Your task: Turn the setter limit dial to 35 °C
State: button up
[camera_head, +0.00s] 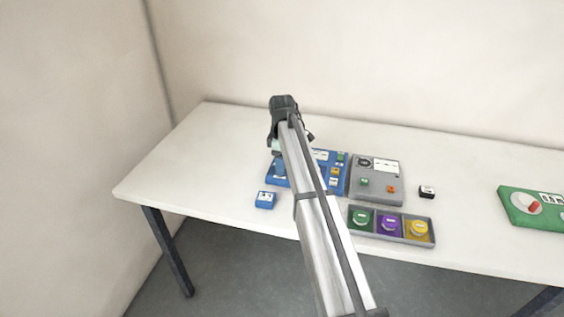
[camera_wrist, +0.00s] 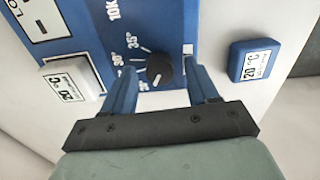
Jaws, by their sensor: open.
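In the wrist view a small round black dial knob (camera_wrist: 160,70) sits on a blue panel (camera_wrist: 85,45) with white tick marks and printed temperatures; 30° and 35° are legible. Which mark the knob's pointer is on cannot be told. My gripper (camera_wrist: 158,68) is open, with one blue finger on each side of the knob; contact cannot be told. In the head view the blue panel (camera_head: 342,185) is partly hidden behind my arm, and the knob does not show there. My gripper (camera_head: 280,152) is over the panel's left part.
A blue block (camera_wrist: 253,60) marked 20 °C lies right of the panel in the wrist view. A white labelled block (camera_wrist: 70,82) is at left. In the head view a grey device (camera_head: 378,195), a three-compartment tray (camera_head: 391,239) and a green panel (camera_head: 512,205) stand rightward. The table's left is clear.

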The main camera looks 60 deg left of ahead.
jog(key=c, duration=1)
jog(key=shift+c, duration=0.2)
jog(key=shift+m, duration=0.5)
jog(key=m, duration=0.4)
jog(key=shift+m, duration=0.4)
jog(key=m, duration=0.6)
jog(key=shift+w, duration=0.1)
jog(key=m, duration=0.6)
jog(key=shift+m, duration=0.3)
jog(key=m, duration=0.5)
jog(key=shift+m, duration=0.3)
